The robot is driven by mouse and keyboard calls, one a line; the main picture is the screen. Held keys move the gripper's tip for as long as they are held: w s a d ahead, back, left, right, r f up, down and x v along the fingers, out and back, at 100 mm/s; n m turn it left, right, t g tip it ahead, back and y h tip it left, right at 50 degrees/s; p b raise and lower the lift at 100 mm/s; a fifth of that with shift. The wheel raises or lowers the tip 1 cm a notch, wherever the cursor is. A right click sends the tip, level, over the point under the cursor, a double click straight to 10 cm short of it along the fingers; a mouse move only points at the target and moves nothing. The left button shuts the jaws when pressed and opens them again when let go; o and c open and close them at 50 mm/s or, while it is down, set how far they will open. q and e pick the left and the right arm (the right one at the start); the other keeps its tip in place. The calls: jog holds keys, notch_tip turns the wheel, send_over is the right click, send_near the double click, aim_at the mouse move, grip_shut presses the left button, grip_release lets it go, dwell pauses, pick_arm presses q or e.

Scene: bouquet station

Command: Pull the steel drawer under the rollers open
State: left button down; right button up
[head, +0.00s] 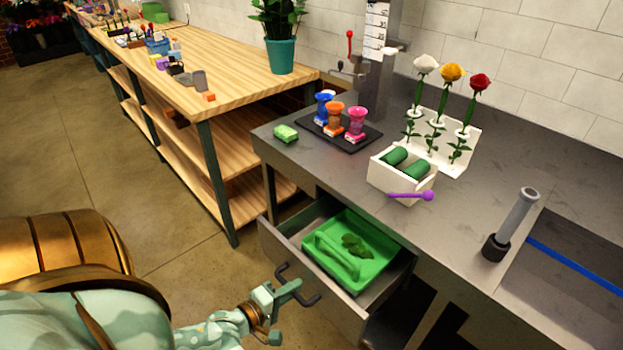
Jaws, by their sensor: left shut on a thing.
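The steel drawer (318,294) stands out from the front of the grey steel counter (320,170), with its inside showing. A green tray (375,273) with dark green leaves lies in it. The drawer's dark bar handle (311,297) is on its front face. My left gripper (286,291) is at this handle and is shut on it, hiding part of the bar. The two green rollers (415,169) sit in a white box (401,185) on the counter, above and right of the drawer. My right gripper is out of view.
A purple tool (411,196) lies by the white box. A black tray (338,133) holds coloured cups, with a green sponge (286,133) near the counter edge. Three roses stand behind the box. A wooden bench (200,75) is at left. Bare floor (170,190) lies before the drawer.

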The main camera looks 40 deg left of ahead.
pick_arm(q)
jog(key=f+p+v, duration=0.1)
jog(key=v, duration=0.6)
jog(key=shift+s+f, duration=0.2)
jog(key=shift+s, duration=0.2)
jog(key=shift+a, duration=0.1)
jog(key=c, duration=1.5)
grip_release()
jog(key=p+v, duration=0.1)
jog(key=v, duration=1.5)
jog(key=shift+s+a+p, duration=0.1)
jog(key=shift+a+p, duration=0.05)
jog(key=shift+p, duration=0.2)
